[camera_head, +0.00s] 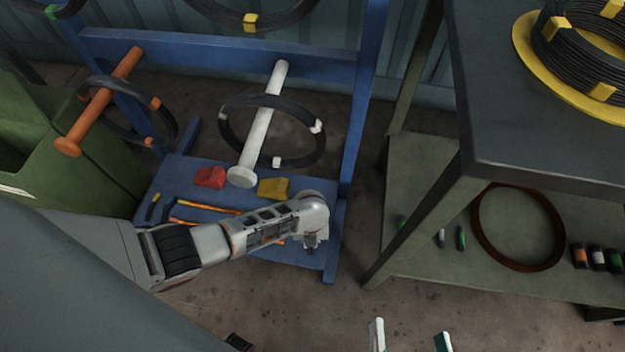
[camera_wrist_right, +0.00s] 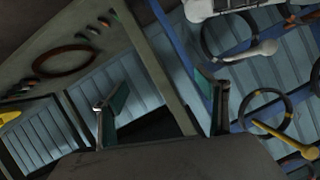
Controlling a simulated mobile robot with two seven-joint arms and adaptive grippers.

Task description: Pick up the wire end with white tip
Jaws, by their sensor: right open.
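I cannot pick out a wire end with a white tip for certain. A small white-marked piece (camera_head: 441,238) lies on the lower shelf of the right bench, but it is too small to identify. A black wire coil (camera_head: 228,135) with white ties hangs on a white peg (camera_head: 262,125); it also shows in the right wrist view (camera_wrist_right: 205,45). My right gripper (camera_head: 410,338) is at the bottom edge, open and empty, well apart from both; its green-padded fingers (camera_wrist_right: 164,108) are spread in the right wrist view. My left gripper (camera_head: 314,242) hangs over the blue rack base; its fingers are unclear.
The blue rack (camera_head: 357,110) also holds a coil on an orange peg (camera_head: 97,103). Red (camera_head: 210,177) and yellow (camera_head: 273,188) blocks lie on its base. The dark bench (camera_head: 545,150) bears a yellow-rimmed coil; a brown ring (camera_head: 478,225) lies below. Floor between rack and bench is clear.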

